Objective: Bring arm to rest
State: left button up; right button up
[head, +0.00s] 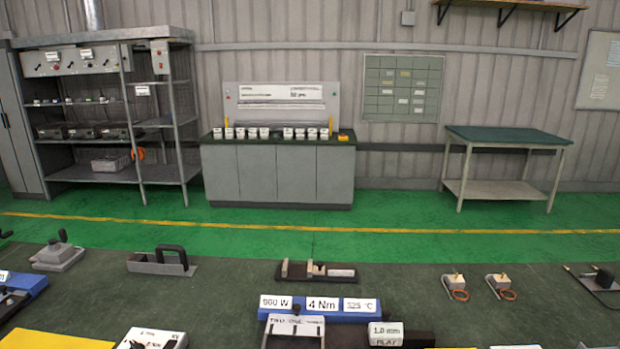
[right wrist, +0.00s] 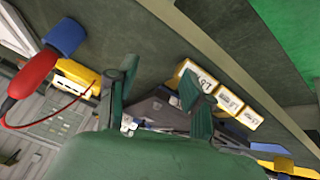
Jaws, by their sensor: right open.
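My right gripper (right wrist: 158,77) shows in the right wrist view with its two green fingers spread apart. Nothing is visibly held between the fingers. Beyond them lies a dark grey work surface with a grey metal part, partly hidden by the fingers. Neither of my arms shows in the head view, and my left gripper is in no view.
In the right wrist view a red-handled tool (right wrist: 32,78) and a yellow block lie left of the fingers, and white labelled blocks (right wrist: 228,101) lie right. In the head view the near bench holds a labelled blue fixture (head: 335,317) and a dark-handled tray (head: 160,267).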

jog(key=s+f+m+g, duration=0.1)
jog(key=s+f+g, duration=0.15)
jog(key=s, duration=0.55)
notch_tip(320, 180, down, 28)
jog(key=s+f+g, duration=0.1)
jog(key=s+g, duration=0.1)
jog(key=s, duration=0.1)
jog(key=s+d+f+g, duration=0.1)
jog(key=s+d+f, duration=0.1)
jog(key=s+f, duration=1.1)
jog(key=shift+s+d, duration=0.35)
jog(key=shift+s, duration=0.65)
